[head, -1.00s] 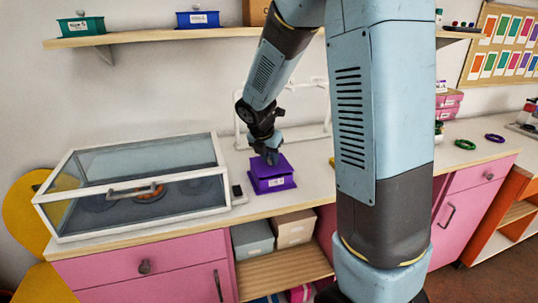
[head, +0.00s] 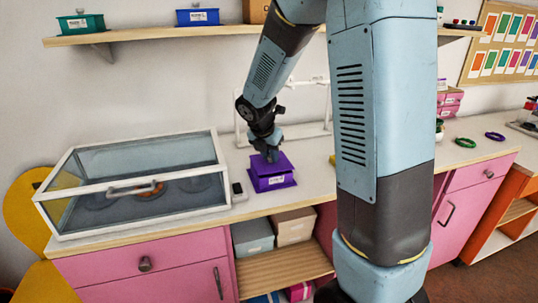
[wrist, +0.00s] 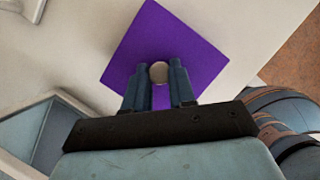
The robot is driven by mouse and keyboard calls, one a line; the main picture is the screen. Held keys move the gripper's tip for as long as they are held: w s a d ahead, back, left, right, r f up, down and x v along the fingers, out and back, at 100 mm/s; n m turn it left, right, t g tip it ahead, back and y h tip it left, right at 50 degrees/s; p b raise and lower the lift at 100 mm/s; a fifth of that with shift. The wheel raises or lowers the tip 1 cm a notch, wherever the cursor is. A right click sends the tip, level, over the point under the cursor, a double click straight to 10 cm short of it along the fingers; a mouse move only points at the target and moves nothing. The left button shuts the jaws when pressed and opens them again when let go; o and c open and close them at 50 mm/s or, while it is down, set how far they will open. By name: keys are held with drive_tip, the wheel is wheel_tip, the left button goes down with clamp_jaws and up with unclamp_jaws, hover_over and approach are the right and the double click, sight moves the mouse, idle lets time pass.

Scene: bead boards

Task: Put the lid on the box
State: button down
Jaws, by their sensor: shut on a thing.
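The purple box (head: 271,184) stands on the white counter, a pale label on its front. Its purple lid (head: 268,163) sits over the box top in the head view, and I cannot tell whether it is fully seated. In the wrist view the lid (wrist: 200,62) fills the middle, with a round pale knob (wrist: 158,72) on it. My gripper (wrist: 157,85) is shut on the lid's knob, and it shows above the lid in the head view (head: 271,155). The lid hides the inside of the box.
A glass-topped case (head: 130,190) with a white frame stands on the counter to the left. A small dark device (head: 238,190) lies between it and the box. A white rack (head: 290,135) stands behind. Green and purple rings (head: 465,142) lie far right.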

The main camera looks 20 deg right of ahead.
drive_tip(key=shift+f, duration=0.4)
idle(0.6)
idle(0.6)
drive_tip(key=shift+c, duration=2.3)
unclamp_jaws()
drive_tip(key=shift+r, duration=0.1)
drive_tip(key=shift+r, duration=3.95)
clamp_jaws()
